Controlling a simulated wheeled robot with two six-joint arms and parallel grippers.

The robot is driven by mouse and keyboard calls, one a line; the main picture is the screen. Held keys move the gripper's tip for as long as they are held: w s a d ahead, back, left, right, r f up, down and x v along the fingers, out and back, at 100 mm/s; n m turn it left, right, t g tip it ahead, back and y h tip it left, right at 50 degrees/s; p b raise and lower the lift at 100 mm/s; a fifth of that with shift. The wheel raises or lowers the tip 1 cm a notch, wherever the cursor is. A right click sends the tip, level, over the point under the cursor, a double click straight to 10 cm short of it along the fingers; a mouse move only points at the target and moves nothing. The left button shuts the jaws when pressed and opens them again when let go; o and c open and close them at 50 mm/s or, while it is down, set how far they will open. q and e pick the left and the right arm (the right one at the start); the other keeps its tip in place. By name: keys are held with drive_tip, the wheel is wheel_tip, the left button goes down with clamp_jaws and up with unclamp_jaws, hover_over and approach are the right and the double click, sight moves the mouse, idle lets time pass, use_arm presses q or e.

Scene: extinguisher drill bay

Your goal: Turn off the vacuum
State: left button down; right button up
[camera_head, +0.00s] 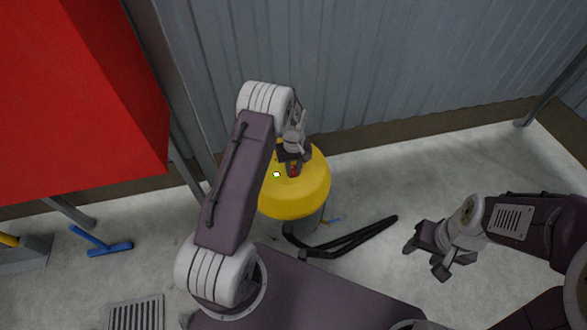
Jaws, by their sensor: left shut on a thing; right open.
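The vacuum (303,196) stands on the floor near the wall, with a yellow domed top and a grey body below. A small bright green-and-white patch (277,174) shows on its top. My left gripper (293,168) points down onto the top of the vacuum, its jaws at a small red and dark part (294,171), probably the switch. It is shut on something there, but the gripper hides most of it. My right gripper (428,254) is open and empty above the floor, to the right of the vacuum.
A black hose (345,240) lies on the floor in front of the vacuum. A red cabinet (75,90) hangs at upper left. A blue brush (108,248) and a floor grate (135,312) are at lower left. A corrugated wall (400,60) stands behind.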

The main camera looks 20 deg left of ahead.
use_arm(q)
drive_tip(key=shift+w+a+r+g+p, duration=0.1)
drive_tip(key=shift+w+a+g+p, duration=0.05)
drive_tip(key=shift+g+p, duration=0.2)
drive_tip(key=shift+w+g+h, duration=0.1)
drive_tip(key=shift+g+h, duration=0.15)
drive_tip(key=shift+h, duration=0.25)
drive_tip(key=shift+f+b, duration=0.25)
drive_tip(key=shift+b, duration=0.05)
drive_tip(key=shift+a+r+g+h, duration=0.1)
drive_tip(key=shift+r+g+h, duration=0.15)
drive_tip(key=shift+g+h, duration=0.25)
drive_tip(key=c, duration=1.2)
unclamp_jaws()
drive_tip(key=shift+w+r, duration=0.1)
